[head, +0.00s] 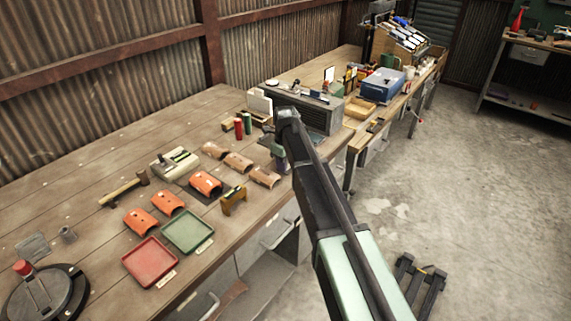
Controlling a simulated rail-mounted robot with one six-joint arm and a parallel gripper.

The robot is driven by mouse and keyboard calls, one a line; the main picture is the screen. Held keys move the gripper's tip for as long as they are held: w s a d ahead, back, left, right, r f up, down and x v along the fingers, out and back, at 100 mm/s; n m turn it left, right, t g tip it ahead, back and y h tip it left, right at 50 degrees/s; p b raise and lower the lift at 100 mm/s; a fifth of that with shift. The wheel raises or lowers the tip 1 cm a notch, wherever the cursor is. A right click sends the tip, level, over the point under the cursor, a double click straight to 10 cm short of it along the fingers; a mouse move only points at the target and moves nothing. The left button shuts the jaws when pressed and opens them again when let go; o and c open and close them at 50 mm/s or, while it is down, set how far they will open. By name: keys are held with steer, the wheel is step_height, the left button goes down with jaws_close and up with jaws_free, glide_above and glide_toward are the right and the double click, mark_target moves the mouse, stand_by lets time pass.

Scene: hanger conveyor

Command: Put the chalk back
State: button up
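I cannot pick out any chalk for certain in the head view; it may be too small or hidden. My arm reaches up from the lower right over the bench's front edge. My gripper (279,150) seems to hang at the arm's far end, low over the wooden bench (105,140), beside the brown curved tiles (238,162). It is small, dark and partly behind the arm, so I cannot tell whether it is open or holds anything. A red cylinder (239,129) and a green cylinder (248,123) stand to its left.
Orange curved tiles (205,184), a red tray (150,262) and a green tray (188,232) lie near the front edge. A hammer (123,191) lies behind. The left rear of the bench is clear.

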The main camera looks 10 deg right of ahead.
steer(key=shift+o, duration=1.1)
step_height(320, 180, up, 12)
steer(key=p, duration=1.2)
steer(key=shift+r, duration=0.25)
steer(key=s+n, duration=2.7)
steer(key=s, duration=0.3)
steer(key=shift+s+n, duration=0.35)
steer(key=shift+n, duration=0.05)
